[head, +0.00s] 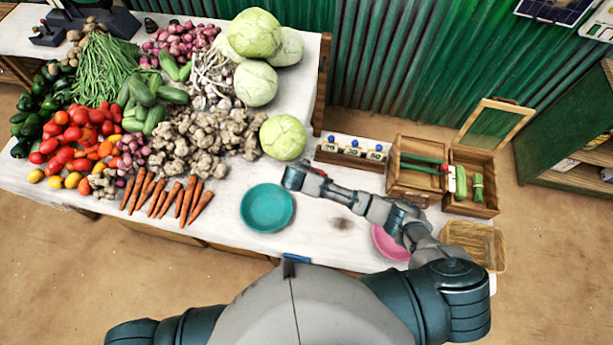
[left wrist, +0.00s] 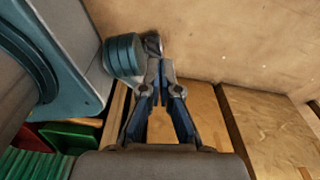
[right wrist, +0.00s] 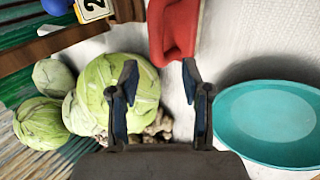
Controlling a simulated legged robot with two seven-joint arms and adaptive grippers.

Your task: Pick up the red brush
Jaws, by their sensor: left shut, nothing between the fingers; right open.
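A red object, which looks like the red brush (right wrist: 174,35), lies on the white tabletop in the right wrist view, beyond my right fingertips and near the right one. Its far end is cut off by the frame. In the head view only a small red part (head: 317,172) shows beside my right gripper (head: 294,177), whose arm hides the rest. My right gripper, also in the right wrist view (right wrist: 160,75), is open with nothing between its fingers. My left gripper (left wrist: 160,72) is shut and empty in its wrist view, low near wooden boards. It is hidden in the head view.
A teal bowl (head: 267,208) stands left of my right gripper, and a cabbage (head: 284,137) lies behind it. A rack with numbered weights (head: 351,152) stands behind the arm. A pink bowl (head: 388,246) is partly under my forearm. Vegetables crowd the left side.

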